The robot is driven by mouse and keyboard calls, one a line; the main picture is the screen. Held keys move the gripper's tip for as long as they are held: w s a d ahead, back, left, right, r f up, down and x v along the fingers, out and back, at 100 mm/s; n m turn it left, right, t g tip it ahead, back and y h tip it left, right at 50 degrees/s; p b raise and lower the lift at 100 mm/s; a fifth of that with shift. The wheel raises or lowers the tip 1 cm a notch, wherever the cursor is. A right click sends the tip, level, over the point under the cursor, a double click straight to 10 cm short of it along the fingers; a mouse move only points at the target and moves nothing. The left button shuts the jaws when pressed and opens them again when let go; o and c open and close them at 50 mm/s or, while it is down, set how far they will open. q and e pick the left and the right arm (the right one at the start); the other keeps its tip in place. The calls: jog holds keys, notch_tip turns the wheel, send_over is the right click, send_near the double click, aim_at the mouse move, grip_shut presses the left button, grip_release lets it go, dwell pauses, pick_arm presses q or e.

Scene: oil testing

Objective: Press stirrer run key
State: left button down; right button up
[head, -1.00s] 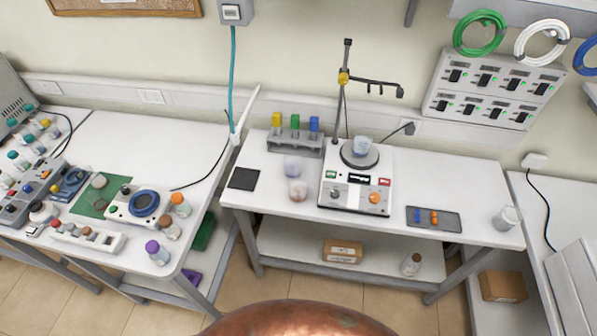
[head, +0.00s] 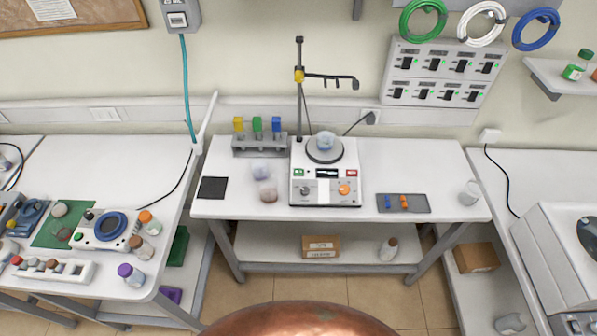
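The stirrer (head: 325,196) is a white box with a round plate on top, standing on the middle table. A glass beaker (head: 326,141) sits on its plate. Its front panel has a green key (head: 299,173) at the left, a dark display (head: 326,173), a red key (head: 352,173) at the right, a dark knob (head: 305,190) and an orange knob (head: 344,189). The key labels are too small to read. Neither of my grippers is in view.
A stand with a clamp arm (head: 330,77) rises behind the stirrer. Two beakers (head: 267,190) and a black pad (head: 212,188) are on its left. A grey tray (head: 418,204) and another beaker (head: 469,193) are on its right. The left table (head: 120,165) holds bottles and devices.

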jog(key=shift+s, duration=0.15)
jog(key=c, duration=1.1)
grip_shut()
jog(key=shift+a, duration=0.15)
